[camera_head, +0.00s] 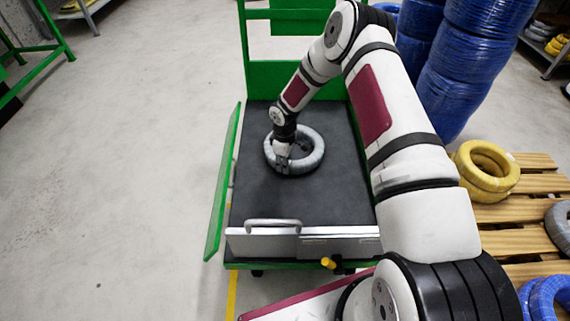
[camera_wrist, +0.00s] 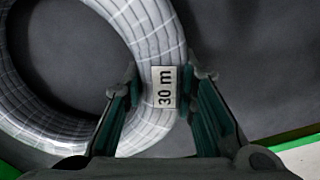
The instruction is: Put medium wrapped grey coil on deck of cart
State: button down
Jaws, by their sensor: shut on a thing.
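The wrapped grey coil (camera_head: 310,157) is over the dark deck (camera_head: 262,205) of the green cart, towards its middle. In the wrist view the coil (camera_wrist: 75,130) fills the left side, with a "30 m" label (camera_wrist: 166,87) on its ring. My gripper (camera_wrist: 165,90) has one finger on each side of the ring at the label and is shut on it. In the head view my gripper (camera_head: 283,152) is at the coil's near left part. The coil looks flat and close to the deck; I cannot tell whether it touches.
A wooden pallet (camera_head: 515,214) at right holds yellow coils (camera_head: 487,170), a grey coil and blue coils (camera_head: 545,297). Tall blue stacks (camera_head: 465,70) stand behind.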

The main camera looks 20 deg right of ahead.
jog(key=shift+w+f, duration=0.1)
jog(key=c, duration=1.3)
grip_release()
notch_tip(320, 180, up, 12)
jog(key=p, duration=0.3)
jog(key=shift+s+r, duration=0.2)
jog(key=shift+r, duration=0.05)
jog(key=s+d+r+m+h, duration=0.1)
jog(key=s+r, duration=0.4)
jog(key=r, duration=0.5)
jog(key=s+r+m+h, duration=0.15)
jog(key=s+r, duration=0.35)
jog(key=r, duration=0.5)
jog(key=s+d+r+m, duration=0.1)
jog(key=s+r+m, duration=0.1)
jog(key=s+r, duration=0.5)
jog(key=s+a+r+m, duration=0.2)
jog(key=s+r+m, duration=0.1)
jog(key=s+r, duration=1)
jog(key=s+a+f+m+y, duration=0.1)
jog(key=s, duration=0.7)
jog(key=s+a+f+m+y, duration=0.1)
jog(key=s+y, duration=0.1)
jog(key=s, duration=0.6)
jog(key=shift+s+a+f, duration=0.2)
jog(key=shift+a+f, duration=0.1)
jog(key=shift+f, duration=0.1)
